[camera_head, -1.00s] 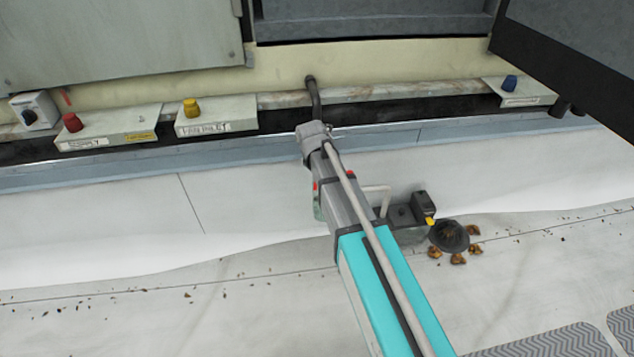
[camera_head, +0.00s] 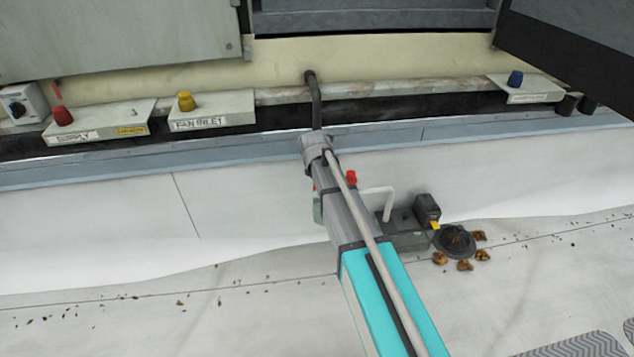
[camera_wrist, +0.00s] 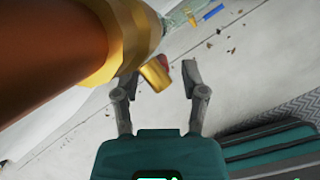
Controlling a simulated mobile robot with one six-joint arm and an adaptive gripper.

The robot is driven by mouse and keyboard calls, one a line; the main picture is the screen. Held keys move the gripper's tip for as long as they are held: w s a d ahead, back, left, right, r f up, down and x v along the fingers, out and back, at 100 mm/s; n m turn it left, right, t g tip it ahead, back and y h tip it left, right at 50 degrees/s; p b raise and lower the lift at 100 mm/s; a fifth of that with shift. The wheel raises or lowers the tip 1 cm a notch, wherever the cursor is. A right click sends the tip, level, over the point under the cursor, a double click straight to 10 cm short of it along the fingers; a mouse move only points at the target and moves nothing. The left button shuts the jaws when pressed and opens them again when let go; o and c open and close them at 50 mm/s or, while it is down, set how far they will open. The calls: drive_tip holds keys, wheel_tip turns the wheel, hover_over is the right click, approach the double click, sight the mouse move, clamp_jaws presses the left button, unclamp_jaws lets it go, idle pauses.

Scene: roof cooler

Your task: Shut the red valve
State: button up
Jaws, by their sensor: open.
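A small red part (camera_head: 351,177) shows just right of my arm in the head view; most of what it belongs to is hidden behind the arm. In the wrist view a bit of red (camera_wrist: 163,60) shows between the fingers of my gripper (camera_wrist: 160,77), partly covered by a gold stub (camera_wrist: 155,76). My gripper is open, its fingers either side of the stub; I cannot tell whether they touch it. A large copper pipe with a brass collar (camera_wrist: 125,40) fills the upper left there. A red knob (camera_head: 62,116) also stands on the box labelled SUPPLY.
A yellow knob (camera_head: 186,100) stands on the FAN INLET box, a blue knob (camera_head: 515,78) on the right box. A black pipe (camera_head: 315,100) leaves the wall. A bent white pipe (camera_head: 388,200) and a dark drain cone (camera_head: 455,241) with leaves lie right of my arm.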

drive_tip(key=shift+b+x, duration=0.45)
drive_tip(key=shift+x, duration=0.3)
drive_tip(key=shift+c, duration=0.2)
clamp_jaws()
